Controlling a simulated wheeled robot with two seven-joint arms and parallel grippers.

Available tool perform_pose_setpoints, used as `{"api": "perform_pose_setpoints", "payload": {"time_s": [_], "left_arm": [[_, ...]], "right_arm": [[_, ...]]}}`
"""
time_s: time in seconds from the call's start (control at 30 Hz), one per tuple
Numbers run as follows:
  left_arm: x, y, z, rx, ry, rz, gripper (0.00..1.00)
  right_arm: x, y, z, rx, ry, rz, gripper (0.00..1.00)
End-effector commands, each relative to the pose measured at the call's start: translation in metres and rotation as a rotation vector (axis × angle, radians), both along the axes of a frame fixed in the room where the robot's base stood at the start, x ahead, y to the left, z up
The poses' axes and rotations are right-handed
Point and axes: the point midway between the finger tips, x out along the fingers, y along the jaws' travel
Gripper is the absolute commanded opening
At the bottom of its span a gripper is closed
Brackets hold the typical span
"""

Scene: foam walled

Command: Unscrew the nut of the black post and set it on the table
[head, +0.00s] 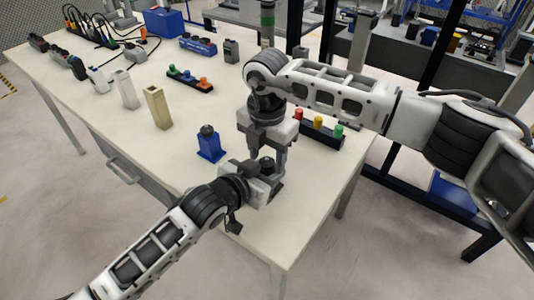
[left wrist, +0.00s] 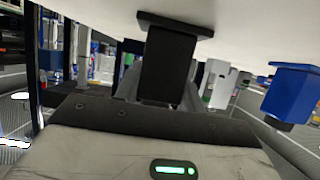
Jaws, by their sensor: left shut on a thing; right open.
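The black post (left wrist: 168,62) stands on its square base plate, which shows at the top of the upside-down left wrist view. My left gripper (head: 262,182) is shut on the post from the side, low over the table, and hides most of it in the head view. The dark round nut (head: 267,163) shows above the left gripper. My right gripper (head: 270,151) points straight down with its fingers open, right over the nut. Whether the fingers touch the nut cannot be told. The white table (head: 225,225) has bare surface around the post.
A blue post (head: 209,147) with a dark nut stands just left of the grippers. Beige posts (head: 157,107) stand farther left. A rack with red, yellow and green knobs (head: 318,124) lies behind my right gripper. The table's front corner is clear.

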Motion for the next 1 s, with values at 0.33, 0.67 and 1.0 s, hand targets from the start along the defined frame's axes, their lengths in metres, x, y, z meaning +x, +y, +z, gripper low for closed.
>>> {"api": "perform_pose_setpoints", "payload": {"time_s": [0.33,0.67,1.0], "left_arm": [[0.000,0.000,-0.001,0.001,0.001,0.000,0.00],[0.000,0.000,-0.001,0.001,0.002,0.000,0.00],[0.000,0.000,-0.001,0.001,0.001,0.000,0.00]], "right_arm": [[0.001,0.000,0.039,0.001,-0.002,-0.001,0.51],[0.000,0.000,0.077,0.002,0.000,0.000,0.47],[-0.001,0.000,0.037,-0.001,0.003,-0.001,0.47]]}}
